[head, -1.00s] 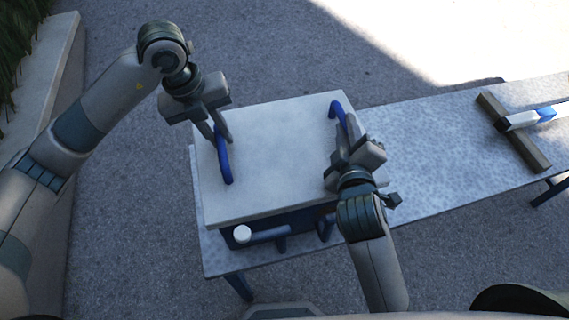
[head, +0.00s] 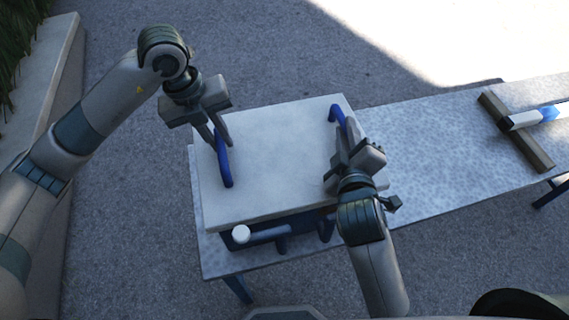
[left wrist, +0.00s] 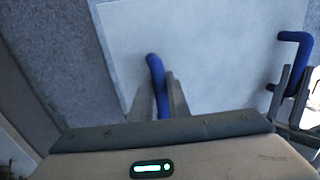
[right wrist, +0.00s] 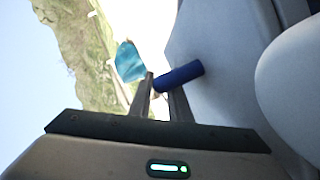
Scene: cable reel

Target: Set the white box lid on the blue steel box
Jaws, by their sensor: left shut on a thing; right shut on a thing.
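The white box lid (head: 278,160) is a flat pale slab with two blue handles, over the blue steel box (head: 290,229), which shows below its front edge. From above I cannot tell whether the lid touches the box all round. My left gripper (head: 219,140) is shut on the lid's left blue handle (head: 224,168); the lid also shows in the left wrist view (left wrist: 215,50). My right gripper (head: 349,140) is shut on the right blue handle (head: 336,108), which also shows in the right wrist view (right wrist: 180,76).
The box stands on a long grey speckled table (head: 435,140) with blue legs. At its right a brown wooden bar (head: 516,130) lies with a white and blue rod (head: 530,119) across it. The table between lid and bar is clear. A low wall (head: 45,90) runs along the left.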

